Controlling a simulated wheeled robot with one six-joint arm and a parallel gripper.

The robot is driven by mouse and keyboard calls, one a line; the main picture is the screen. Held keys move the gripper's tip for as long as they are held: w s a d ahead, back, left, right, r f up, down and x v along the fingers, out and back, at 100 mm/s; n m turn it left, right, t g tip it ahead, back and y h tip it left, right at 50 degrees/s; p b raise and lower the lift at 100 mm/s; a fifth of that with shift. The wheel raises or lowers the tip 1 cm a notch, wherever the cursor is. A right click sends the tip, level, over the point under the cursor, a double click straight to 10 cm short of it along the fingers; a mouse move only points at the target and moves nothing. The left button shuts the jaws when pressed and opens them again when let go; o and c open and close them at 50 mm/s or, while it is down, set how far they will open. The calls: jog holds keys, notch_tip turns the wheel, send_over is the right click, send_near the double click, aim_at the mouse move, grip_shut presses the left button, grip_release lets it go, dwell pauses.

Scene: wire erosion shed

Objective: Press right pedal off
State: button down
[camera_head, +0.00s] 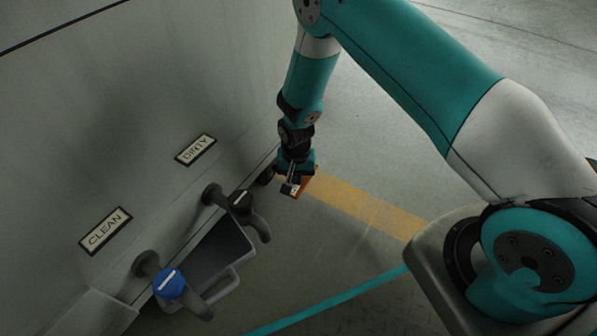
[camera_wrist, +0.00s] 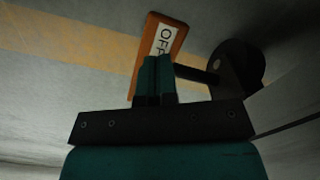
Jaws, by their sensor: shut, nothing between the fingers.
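The pedal is an orange-brown plate (camera_wrist: 179,40) with a white label, of which "OF" shows in the wrist view. A dark arm joins it to a round black mount (camera_wrist: 238,68). In the head view a little of the orange plate (camera_head: 308,183) shows beside my gripper (camera_head: 291,186), low by the cabinet's base. In the wrist view my gripper (camera_wrist: 158,62) is shut and empty, its fingertips over the label's lower end. They hide part of the plate. I cannot tell whether they touch it.
Two taps stick out from the pale cabinet wall (camera_head: 130,100), one with a blue handle (camera_head: 170,284) under "CLEAN", one with a black handle (camera_head: 240,202) under "DIRTY". A grey container (camera_head: 225,250) stands beneath them. The floor to the right is open, with a yellow stripe (camera_head: 365,208).

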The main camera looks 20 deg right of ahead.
jog(key=shift+r+p, duration=2.4)
jog(key=shift+r, duration=0.45)
jog(key=s+a+r+n+y+p, duration=0.1)
jog(key=r+p, duration=0.1)
jog(key=r, duration=0.8)
jog(key=s+a+r+n+p, duration=0.2)
jog(key=r+p, duration=0.1)
jog(key=r, duration=0.6)
jog(key=s+a+r+n+y+p, duration=0.1)
jog(key=r+p, duration=0.1)
jog(key=r, duration=0.8)
jog(key=s+r+n+y+p, duration=0.1)
jog(key=s+r+n+p, duration=0.3)
jog(key=s+r, duration=0.75)
jog(key=s+r+n+y+p, duration=0.1)
jog(key=s+r+n+p, duration=0.3)
jog(key=s+r, duration=0.75)
notch_tip(320, 180, up, 40)
jog(key=w+p, duration=0.2)
jog(key=p, duration=3.6)
jog(key=shift+w+a, duration=0.15)
jog(key=shift+a, duration=0.1)
jog(key=shift+r, duration=0.1)
